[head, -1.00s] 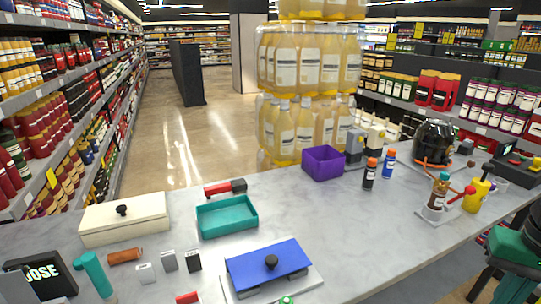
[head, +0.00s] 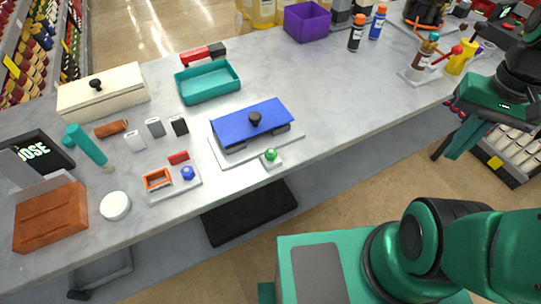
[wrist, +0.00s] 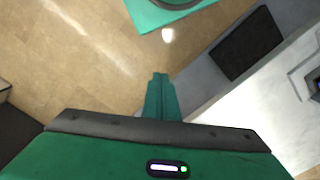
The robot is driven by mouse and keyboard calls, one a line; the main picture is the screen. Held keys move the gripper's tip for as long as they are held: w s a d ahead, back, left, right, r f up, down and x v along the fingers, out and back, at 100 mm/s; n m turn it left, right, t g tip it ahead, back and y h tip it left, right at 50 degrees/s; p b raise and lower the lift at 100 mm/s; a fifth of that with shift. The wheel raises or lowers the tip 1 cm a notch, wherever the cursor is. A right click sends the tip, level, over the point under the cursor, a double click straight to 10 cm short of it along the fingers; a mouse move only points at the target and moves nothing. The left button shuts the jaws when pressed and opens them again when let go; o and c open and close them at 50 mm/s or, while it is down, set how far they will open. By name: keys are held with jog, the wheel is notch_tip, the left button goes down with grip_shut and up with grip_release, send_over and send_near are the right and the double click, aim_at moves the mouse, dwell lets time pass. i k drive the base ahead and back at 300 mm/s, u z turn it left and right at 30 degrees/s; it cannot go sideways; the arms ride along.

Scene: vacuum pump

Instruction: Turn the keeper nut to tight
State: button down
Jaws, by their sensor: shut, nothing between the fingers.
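A small blue knob (head: 187,173), which may be the keeper nut, sits on a white plate (head: 160,191) at the table's front left, beside an orange frame (head: 158,179) and a red block (head: 178,157). I cannot tell its turn position or any marking. A green knob (head: 270,155) stands on a small white base at the front edge of the blue-lidded unit (head: 253,124). My gripper (head: 447,156) is shut and empty, off the table's front edge at the right, far from both knobs. Its closed fingers show in the wrist view (wrist: 160,80), above the floor.
A brown block (head: 50,216), a white round disc (head: 115,205) and a teal tube-like thing (head: 85,144) crowd the left. A cream lidded box (head: 103,93) and a teal tray (head: 208,83) stand behind. The table's middle right is clear.

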aim_at(270, 154)
jog(key=k, duration=1.65)
jog(key=u, duration=0.8)
jog(key=i, duration=1.25)
jog(key=z, duration=0.65)
